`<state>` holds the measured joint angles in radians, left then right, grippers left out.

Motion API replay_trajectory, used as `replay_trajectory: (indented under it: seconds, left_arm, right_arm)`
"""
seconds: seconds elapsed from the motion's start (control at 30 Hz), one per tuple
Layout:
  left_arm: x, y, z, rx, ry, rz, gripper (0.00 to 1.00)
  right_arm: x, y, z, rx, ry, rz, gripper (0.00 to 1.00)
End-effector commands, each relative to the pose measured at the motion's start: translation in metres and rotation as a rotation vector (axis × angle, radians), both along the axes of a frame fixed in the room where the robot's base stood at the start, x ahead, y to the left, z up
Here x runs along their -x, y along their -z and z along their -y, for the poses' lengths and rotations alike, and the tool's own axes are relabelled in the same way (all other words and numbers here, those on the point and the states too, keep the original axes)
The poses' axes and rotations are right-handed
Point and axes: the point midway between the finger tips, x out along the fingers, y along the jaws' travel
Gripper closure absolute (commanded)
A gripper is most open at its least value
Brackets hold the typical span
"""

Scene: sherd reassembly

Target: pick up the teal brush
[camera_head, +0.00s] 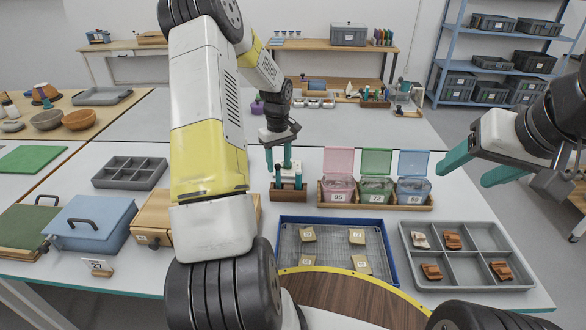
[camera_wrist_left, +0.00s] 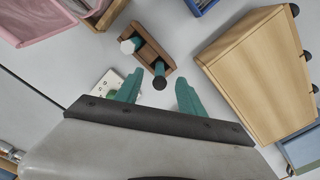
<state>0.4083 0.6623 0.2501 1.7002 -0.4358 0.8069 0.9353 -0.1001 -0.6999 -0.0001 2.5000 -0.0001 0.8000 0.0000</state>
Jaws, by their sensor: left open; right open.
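A small brown wooden holder (camera_head: 288,196) stands on the table, and it also shows in the left wrist view (camera_wrist_left: 148,45). Two upright tools stand in it. One is a teal tool with a dark round end (camera_wrist_left: 160,77); the other has a pale end (camera_wrist_left: 128,46). Which of them is the teal brush I cannot tell for sure. My left gripper (camera_head: 278,162) is open, pointing down just above and behind the holder. In the left wrist view its teal fingers (camera_wrist_left: 160,88) lie either side of the dark-ended tool, apart from it. My right gripper (camera_head: 468,173) is open and empty, high at the right.
Pink, green and blue lidded boxes (camera_head: 376,206) stand right of the holder. A blue-rimmed tray (camera_head: 281,250) with tan pieces and a grey divided tray (camera_head: 408,262) with brown sherds lie in front. A wooden box (camera_head: 153,217) and a blue box (camera_head: 88,222) stand left.

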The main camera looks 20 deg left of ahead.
Motion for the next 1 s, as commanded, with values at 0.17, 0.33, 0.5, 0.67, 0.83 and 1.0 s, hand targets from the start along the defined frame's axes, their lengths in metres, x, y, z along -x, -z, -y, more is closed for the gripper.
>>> replay_trajectory:
  seconds: [0.17, 0.33, 0.5, 0.67, 0.83, 1.0]
  left_arm:
    - [0.0, 0.022, -0.001, 0.002, -0.003, -0.004, 0.54]
    - [-0.002, 0.043, -0.005, 0.003, -0.003, -0.004, 0.54]
    - [-0.004, 0.067, -0.007, 0.002, -0.001, -0.003, 0.54]
    - [-0.004, 0.075, -0.007, 0.001, -0.001, -0.001, 0.54]
    - [-0.004, 0.075, -0.007, 0.001, -0.001, -0.001, 0.54]
    - [-0.004, 0.075, -0.007, 0.001, -0.001, -0.001, 0.85]
  right_arm:
    - [0.0, 0.0, 0.0, 0.0, 0.0, 0.0, 0.39]
    - [0.0, 0.0, 0.0, 0.0, 0.0, 0.0, 0.39]
    - [0.0, 0.0, 0.0, 0.0, 0.0, 0.0, 0.39]
    - [0.0, 0.0, 0.0, 0.0, 0.0, 0.0, 0.39]
    - [0.0, 0.0, 0.0, 0.0, 0.0, 0.0, 0.39]
    - [0.0, 0.0, 0.0, 0.0, 0.0, 0.0, 0.39]
